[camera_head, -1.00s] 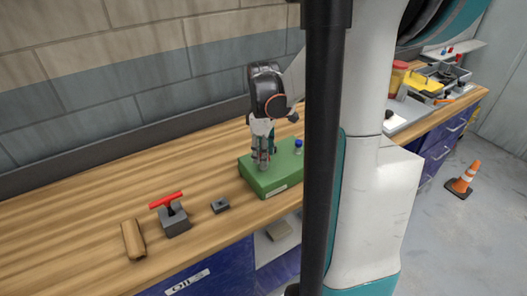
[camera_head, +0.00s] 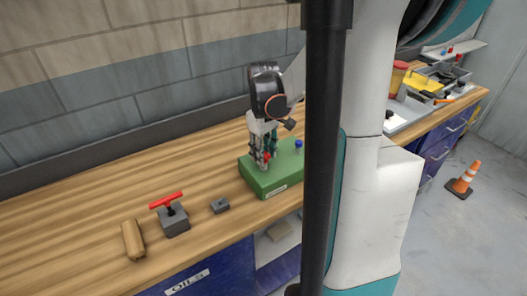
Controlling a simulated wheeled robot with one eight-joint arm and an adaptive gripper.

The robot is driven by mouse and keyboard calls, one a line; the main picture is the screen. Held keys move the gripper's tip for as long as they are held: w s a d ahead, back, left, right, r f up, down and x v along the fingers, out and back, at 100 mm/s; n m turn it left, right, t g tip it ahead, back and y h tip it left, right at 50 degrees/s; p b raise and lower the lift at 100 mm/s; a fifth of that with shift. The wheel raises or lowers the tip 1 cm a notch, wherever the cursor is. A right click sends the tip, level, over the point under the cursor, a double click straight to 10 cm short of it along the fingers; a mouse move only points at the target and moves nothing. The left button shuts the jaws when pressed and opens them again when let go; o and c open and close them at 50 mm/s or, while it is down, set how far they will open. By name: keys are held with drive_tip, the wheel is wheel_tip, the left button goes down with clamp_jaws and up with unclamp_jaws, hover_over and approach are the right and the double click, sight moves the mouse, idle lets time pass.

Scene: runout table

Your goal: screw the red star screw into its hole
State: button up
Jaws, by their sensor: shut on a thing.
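The green block (camera_head: 279,181) sits on the wooden workbench, with a pale label on its front side. My gripper (camera_head: 263,161) points down over the left part of its top. It is shut on the red star screw (camera_head: 267,157), of which a small bit of red shows between the fingers. The hole is hidden under the fingers, and I cannot tell how deep the screw sits.
A blue knob (camera_head: 298,144) stands on the block's right part. A grey block with a red T-handle (camera_head: 167,200), a wooden piece (camera_head: 133,240) and a small dark block (camera_head: 219,206) lie to the left. My dark column hides the bench to the right.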

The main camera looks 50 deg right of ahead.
drive_tip(key=m, duration=0.4)
drive_tip(key=shift+m, duration=0.3)
drive_tip(key=shift+m, duration=1.1)
drive_tip(key=o, duration=1.2)
